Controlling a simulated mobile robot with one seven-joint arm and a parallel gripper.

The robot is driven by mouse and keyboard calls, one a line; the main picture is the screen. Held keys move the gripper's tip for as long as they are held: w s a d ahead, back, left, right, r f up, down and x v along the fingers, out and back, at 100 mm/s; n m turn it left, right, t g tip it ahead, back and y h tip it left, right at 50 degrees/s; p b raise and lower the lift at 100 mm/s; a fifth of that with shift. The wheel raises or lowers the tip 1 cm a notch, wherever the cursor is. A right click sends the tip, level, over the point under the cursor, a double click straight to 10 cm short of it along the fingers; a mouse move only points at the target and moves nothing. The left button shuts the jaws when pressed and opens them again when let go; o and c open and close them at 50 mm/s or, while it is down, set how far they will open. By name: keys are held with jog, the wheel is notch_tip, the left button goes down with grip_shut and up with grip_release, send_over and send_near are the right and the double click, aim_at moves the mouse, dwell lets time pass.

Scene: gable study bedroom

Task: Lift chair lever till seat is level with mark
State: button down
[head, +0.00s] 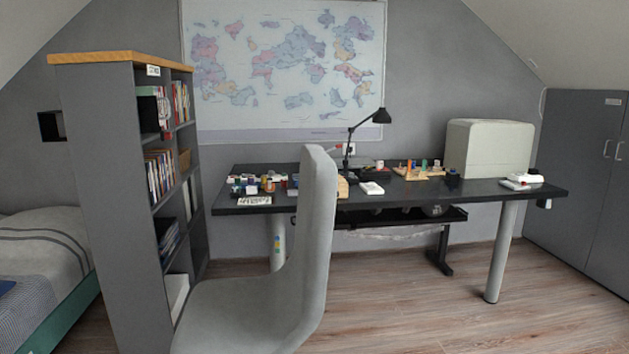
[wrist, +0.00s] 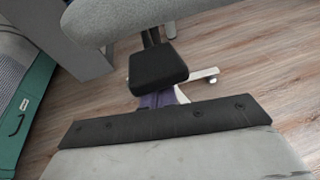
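The grey chair (head: 250,310) stands in front of the desk, its tall back turned toward the right. In the wrist view the grey chair seat edge (wrist: 130,18) runs across the top. Part of my gripper appears to be the black block (wrist: 158,66), with two narrow dark prongs reaching up to the seat's underside. I cannot tell whether they hold anything. No lever can be made out. Small coloured marks (head: 277,243) show on a pale desk leg beside the chair back. I cannot tell whether they are the task's mark. My gripper does not show in the head view.
A grey bookshelf (head: 110,200) stands close on the left, beside a bed (head: 40,265). The black desk (head: 480,192) holds a lamp, several small items and a pale box (head: 488,150). A pale chair foot (wrist: 203,76) shows low down. Floor at front right is clear.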

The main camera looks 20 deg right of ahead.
notch_tip(320, 180, down, 4)
jog(key=b, duration=0.3)
jog(key=shift+f+b, duration=0.25)
jog(key=shift+b, duration=0.15)
jog(key=s+a+p, duration=0.3)
jog(key=s+a, duration=0.1)
jog(key=s, duration=0.5)
jog(key=shift+a, duration=0.35)
jog(key=shift+w, duration=0.1)
